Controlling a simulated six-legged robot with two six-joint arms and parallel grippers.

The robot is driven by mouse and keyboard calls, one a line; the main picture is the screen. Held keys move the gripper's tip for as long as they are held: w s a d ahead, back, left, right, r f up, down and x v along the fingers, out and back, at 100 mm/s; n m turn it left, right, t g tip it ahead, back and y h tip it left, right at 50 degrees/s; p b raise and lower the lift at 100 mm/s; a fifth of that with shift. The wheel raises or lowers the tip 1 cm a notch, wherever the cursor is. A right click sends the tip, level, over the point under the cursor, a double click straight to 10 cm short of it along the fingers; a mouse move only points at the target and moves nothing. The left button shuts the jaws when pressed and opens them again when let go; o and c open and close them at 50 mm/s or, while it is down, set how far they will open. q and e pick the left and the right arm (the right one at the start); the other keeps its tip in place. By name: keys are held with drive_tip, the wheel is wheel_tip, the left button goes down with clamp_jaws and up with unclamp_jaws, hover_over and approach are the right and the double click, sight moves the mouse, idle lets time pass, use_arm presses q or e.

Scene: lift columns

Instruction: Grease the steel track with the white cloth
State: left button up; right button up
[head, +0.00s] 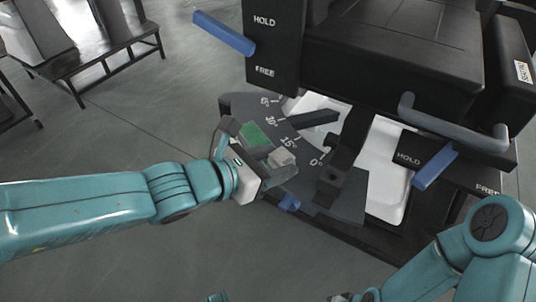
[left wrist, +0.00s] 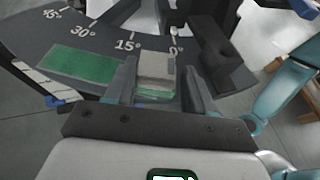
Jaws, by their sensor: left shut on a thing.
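My left gripper (head: 277,162) is over the dark angle-marked plate (head: 240,104). It is shut on a pale, block-shaped piece that I take to be the white cloth (head: 281,157). In the left wrist view the cloth (left wrist: 156,68) sits between the two dark fingers, with a green layer at its near end. A flat green patch (left wrist: 82,65) lies on the plate to its left, and also shows in the head view (head: 254,135). I cannot single out a steel track.
A black padded seat (head: 400,50) stands above the plate, with panels marked HOLD and FREE. Blue handles (head: 224,32) (head: 434,167) stick out from it. A white tray-like surface (head: 384,165) lies behind the plate. A bench (head: 105,45) stands at upper left; the floor between is clear.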

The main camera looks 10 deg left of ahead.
use_arm(q)
drive_tip(key=shift+s+d+f, duration=0.1)
drive_tip(key=shift+s+d, duration=0.35)
drive_tip(key=shift+s, duration=0.05)
drive_tip(key=shift+r+p, duration=1.3)
drive_tip(key=shift+r, duration=0.25)
drive_tip(key=s+a+r, duration=0.2)
drive_tip(key=s+a, duration=0.7)
drive_tip(key=a, duration=0.1)
drive_tip(key=shift+s+a, duration=0.15)
drive_tip(key=shift+a, duration=0.05)
